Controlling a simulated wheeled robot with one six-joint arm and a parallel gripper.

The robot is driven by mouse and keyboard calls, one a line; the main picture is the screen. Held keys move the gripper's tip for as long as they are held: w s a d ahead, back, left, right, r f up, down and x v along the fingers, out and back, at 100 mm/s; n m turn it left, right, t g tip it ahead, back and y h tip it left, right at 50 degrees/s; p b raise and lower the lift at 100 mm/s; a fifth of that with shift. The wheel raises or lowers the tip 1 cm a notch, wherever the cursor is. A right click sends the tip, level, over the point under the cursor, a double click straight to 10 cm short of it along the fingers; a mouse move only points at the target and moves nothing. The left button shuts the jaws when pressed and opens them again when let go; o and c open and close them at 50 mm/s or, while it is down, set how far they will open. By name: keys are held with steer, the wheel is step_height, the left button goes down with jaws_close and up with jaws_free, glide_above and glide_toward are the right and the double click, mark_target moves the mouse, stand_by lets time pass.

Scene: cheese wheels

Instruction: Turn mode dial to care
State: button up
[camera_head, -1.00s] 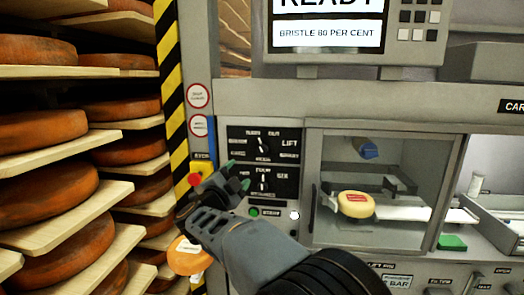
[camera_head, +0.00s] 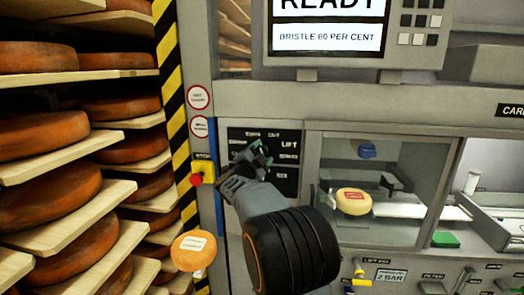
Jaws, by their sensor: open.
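The black dial panel (camera_head: 288,187) is on the grey machine's front, left of the glass window. It carries small white labels around its dials, too blurred to read surely; the word CARE is not legible to me there. My gripper (camera_head: 255,153) is open in front of the panel's upper part, with its green-tipped fingers at the upper dial's place. My gripper and arm hide both dial knobs, so their pointers cannot be read. I cannot tell whether the fingers touch or straddle a knob.
A red stop button (camera_head: 197,180) on a yellow box sits just left of the panel. A cheese wheel (camera_head: 353,201) is behind the glass window to the right. Shelves of orange wheels (camera_head: 63,203) fill the left. A yellow-handled valve (camera_head: 361,277) is below the window.

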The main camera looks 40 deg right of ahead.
steer(key=shift+w+d, duration=0.1)
steer(key=shift+d, duration=0.1)
steer(key=shift+c, duration=0.3)
steer(key=c, duration=0.8)
steer(key=shift+c, duration=0.2)
steer(key=shift+n, duration=0.3)
